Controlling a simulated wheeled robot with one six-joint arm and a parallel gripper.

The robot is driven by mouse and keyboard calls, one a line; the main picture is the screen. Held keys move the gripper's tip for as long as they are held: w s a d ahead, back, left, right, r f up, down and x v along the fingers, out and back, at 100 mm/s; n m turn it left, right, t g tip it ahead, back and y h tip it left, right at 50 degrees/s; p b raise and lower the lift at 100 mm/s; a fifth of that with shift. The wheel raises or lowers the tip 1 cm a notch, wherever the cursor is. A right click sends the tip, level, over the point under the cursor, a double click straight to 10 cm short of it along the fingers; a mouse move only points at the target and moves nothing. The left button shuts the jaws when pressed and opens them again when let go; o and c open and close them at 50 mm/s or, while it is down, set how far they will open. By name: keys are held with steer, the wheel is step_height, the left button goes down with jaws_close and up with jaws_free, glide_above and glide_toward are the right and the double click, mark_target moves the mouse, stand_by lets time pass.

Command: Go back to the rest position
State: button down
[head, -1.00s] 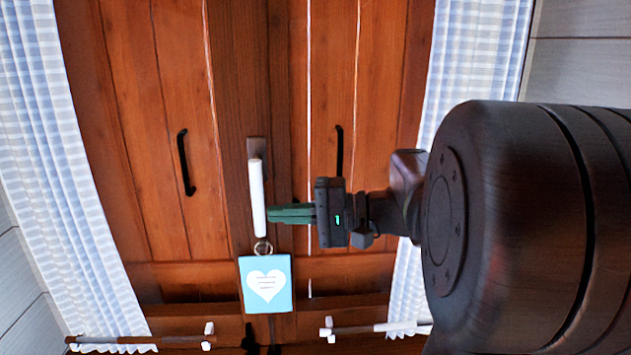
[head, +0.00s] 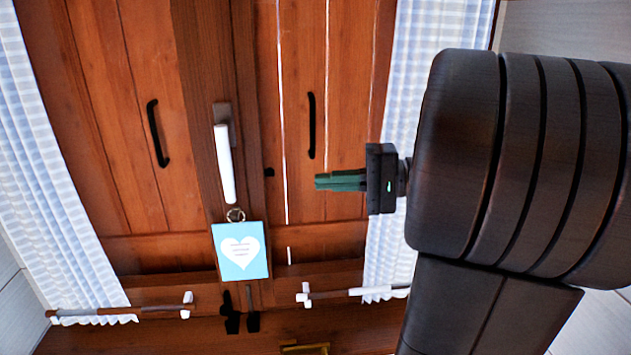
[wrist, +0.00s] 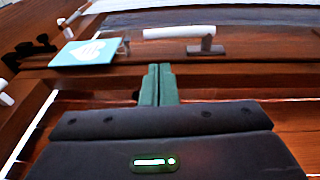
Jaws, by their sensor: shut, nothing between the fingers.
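My gripper (head: 322,181) is shut and empty, its green fingers together and pointing left in the head view. It is in front of the wooden shutters (head: 352,130), to the right of a white window handle (head: 225,165) and apart from it. In the wrist view the closed green fingers (wrist: 158,84) point toward the handle (wrist: 180,32), with a visible gap. A blue tag with a white heart (head: 240,250) hangs by a ring from the handle's end.
Black pulls (head: 157,133) sit on the shutter panels. Checked curtains (head: 50,170) hang on both sides. Short rods with white ends (head: 187,304) stick out near the bottom. A brass-coloured piece (head: 305,348) shows at the bottom edge. The space between gripper and handle is free.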

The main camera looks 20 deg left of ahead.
steer(key=shift+d, duration=0.15)
steer(key=p, duration=0.1)
glide_toward(233, 180)
steer(key=a, duration=0.2)
steer(key=x, duration=0.2)
steer(key=shift+s+a+f, duration=0.2)
steer(key=shift+s, duration=0.15)
stand_by(0.5)
